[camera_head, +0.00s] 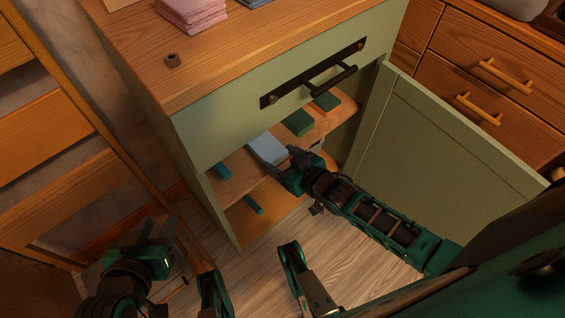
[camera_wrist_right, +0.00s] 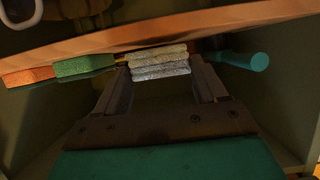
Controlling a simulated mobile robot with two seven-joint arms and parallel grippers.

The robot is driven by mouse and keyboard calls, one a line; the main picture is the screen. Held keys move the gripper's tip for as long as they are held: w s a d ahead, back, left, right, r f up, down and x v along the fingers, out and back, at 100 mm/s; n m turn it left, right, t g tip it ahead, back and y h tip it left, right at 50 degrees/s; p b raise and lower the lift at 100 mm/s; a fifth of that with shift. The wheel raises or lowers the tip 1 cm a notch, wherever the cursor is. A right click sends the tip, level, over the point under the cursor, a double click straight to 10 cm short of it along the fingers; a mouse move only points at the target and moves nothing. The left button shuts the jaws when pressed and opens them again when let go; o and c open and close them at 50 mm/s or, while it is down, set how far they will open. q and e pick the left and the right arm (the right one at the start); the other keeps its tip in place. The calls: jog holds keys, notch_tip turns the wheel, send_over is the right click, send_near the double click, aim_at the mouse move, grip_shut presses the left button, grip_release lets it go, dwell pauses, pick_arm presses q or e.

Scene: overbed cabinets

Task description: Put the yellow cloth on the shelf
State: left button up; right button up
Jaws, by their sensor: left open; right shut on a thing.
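A folded pale blue-grey cloth (camera_head: 267,149) lies at the shelf (camera_head: 237,178) inside the open green cabinet. My right gripper (camera_head: 294,163) reaches into the cabinet and is shut on this cloth. In the right wrist view the folded layers (camera_wrist_right: 158,60) sit between the two fingers (camera_wrist_right: 162,78), close to the shelf edge (camera_wrist_right: 180,35). I cannot tell whether the cloth rests on the shelf. No plainly yellow cloth shows in either view. My left gripper (camera_head: 155,235) is open and empty, low at the left, outside the cabinet.
The open door (camera_head: 440,140) stands right of my right arm. Pink folded cloths (camera_head: 190,12) lie on the cabinet top.

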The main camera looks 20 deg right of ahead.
jog(key=shift+f, duration=0.5)
jog(key=shift+r, duration=0.1)
jog(key=shift+f, duration=0.2)
jog(key=o, duration=1.1)
jog(key=shift+r, duration=0.1)
